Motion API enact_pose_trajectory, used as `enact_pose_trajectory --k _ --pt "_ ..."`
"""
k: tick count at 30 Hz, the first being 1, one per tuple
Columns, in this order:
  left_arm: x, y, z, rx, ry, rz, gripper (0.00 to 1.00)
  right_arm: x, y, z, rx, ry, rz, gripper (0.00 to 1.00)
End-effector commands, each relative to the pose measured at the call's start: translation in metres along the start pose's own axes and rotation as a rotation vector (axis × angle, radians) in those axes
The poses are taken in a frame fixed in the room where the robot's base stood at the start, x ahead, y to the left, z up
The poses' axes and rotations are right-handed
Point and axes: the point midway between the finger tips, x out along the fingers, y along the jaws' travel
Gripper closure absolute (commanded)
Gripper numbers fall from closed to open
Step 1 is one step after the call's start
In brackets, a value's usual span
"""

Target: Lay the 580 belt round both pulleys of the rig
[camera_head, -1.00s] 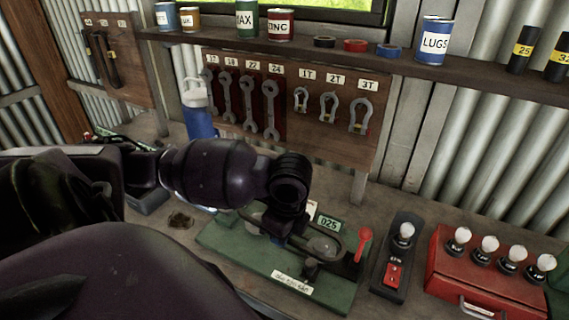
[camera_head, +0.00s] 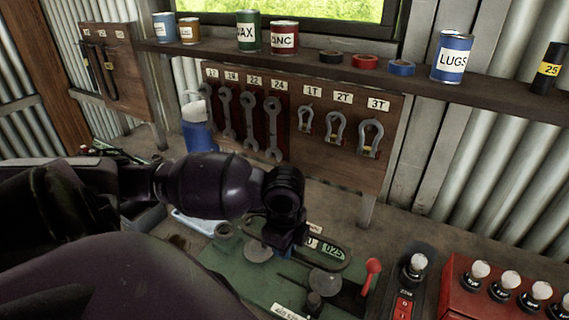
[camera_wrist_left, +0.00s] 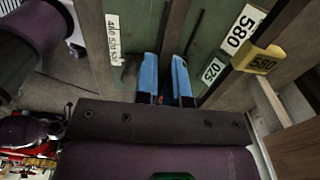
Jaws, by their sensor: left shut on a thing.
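The rig is a green base (camera_head: 232,286) with a pale disc-shaped left pulley (camera_head: 258,250) and right pulley (camera_head: 325,282), and a red-knobbed lever (camera_head: 372,268). My left gripper (camera_head: 284,246) is over the rig between the pulleys, its fingertips mostly hidden by my wrist. The 580 belt is a dark loop (camera_head: 347,252) reaching right from the gripper, above the right pulley; I cannot tell whether it touches either pulley. My right gripper is not in view.
A label plate reading 025 (camera_head: 332,251) stands behind the belt. A switch box (camera_head: 408,290) and a red box of bulb-like knobs (camera_head: 505,295) are right of the rig. A wooden tool board (camera_head: 340,165) with spanners and shackles stands behind, below a shelf of tins (camera_head: 452,58).

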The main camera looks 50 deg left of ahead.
Motion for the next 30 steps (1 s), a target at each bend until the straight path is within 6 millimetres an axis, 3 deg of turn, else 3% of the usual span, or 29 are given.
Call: enact_pose_trajectory --k 30 --pt "0.058 0.000 0.000 -0.001 0.000 0.002 1.00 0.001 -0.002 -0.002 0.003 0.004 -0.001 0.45"
